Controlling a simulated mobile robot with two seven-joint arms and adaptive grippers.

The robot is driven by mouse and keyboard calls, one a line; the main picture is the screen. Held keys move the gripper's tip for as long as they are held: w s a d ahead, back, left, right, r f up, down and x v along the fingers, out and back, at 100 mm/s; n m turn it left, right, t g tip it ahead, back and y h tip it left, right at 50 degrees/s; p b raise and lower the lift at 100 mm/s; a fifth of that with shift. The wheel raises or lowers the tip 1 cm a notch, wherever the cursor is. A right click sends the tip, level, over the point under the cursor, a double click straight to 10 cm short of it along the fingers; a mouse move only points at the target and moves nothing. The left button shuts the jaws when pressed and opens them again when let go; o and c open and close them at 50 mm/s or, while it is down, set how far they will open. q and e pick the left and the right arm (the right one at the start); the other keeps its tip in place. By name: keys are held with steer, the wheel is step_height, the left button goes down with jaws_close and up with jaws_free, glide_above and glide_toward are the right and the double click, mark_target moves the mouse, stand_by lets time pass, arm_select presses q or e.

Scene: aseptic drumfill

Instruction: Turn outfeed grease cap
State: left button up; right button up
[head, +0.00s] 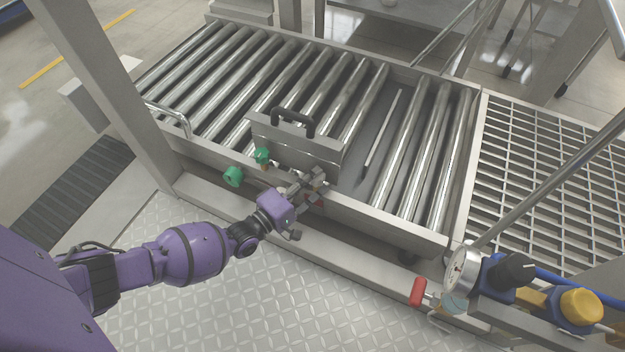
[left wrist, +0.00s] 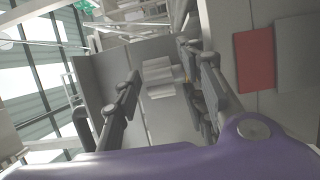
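My left gripper (head: 314,184) is at the front rail of the roller conveyor, right of two green knobs. In the left wrist view its fingers (left wrist: 165,88) are wide apart and nothing is clamped. A pale metal ribbed cylindrical piece (left wrist: 158,77), which looks like the grease cap, shows between the fingers against a grey plate. I cannot tell how deep it sits between them. In the head view the gripper hides this piece. A small brass-coloured bit (left wrist: 187,73) shows beside the right finger. My right gripper is in neither view.
Green knobs (head: 232,176) (head: 262,155) sit on the rail to the left. A grey cover with a black handle (head: 293,121) stands behind the gripper. A red plate (left wrist: 255,61) is right of the fingers. A gauge (head: 462,269) and red-handled valve (head: 417,291) are at lower right.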

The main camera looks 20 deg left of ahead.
arm_select(q)
steer(key=v, duration=1.2)
